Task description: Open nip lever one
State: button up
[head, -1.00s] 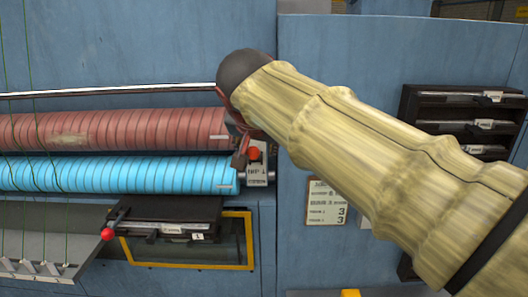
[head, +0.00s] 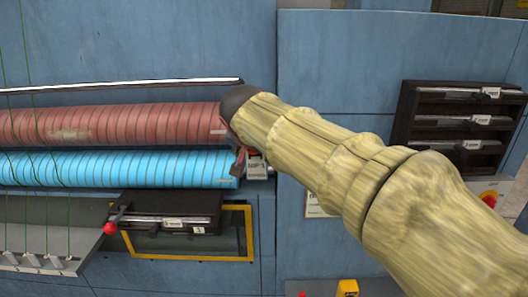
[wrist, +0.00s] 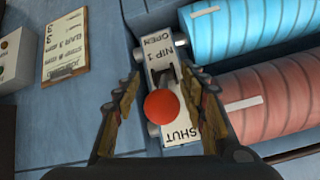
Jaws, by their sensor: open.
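The nip lever one's red ball knob (wrist: 161,106) shows in the wrist view, over the lower half of a white plate (wrist: 170,75) marked NIP 1, OPEN at the top and SHUT at the bottom. The knob lies nearer the SHUT end. My gripper (wrist: 160,80) is open, with one finger on each side of the knob. I cannot tell whether either finger touches it. In the head view the plate (head: 257,168) shows at the right end of the rollers. There the knob is hidden and my gripper (head: 238,160) is mostly hidden by my arm.
A red roller (head: 110,124) and a blue roller (head: 110,169) lie left of the plate. Below is a dark holder (head: 170,212) with a separate red-knobbed lever (head: 110,228). A notice card (wrist: 65,45) is on the blue panel. A dark rack (head: 460,125) stands right.

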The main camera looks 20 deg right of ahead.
jog(key=shift+c, duration=0.7)
grip_shut()
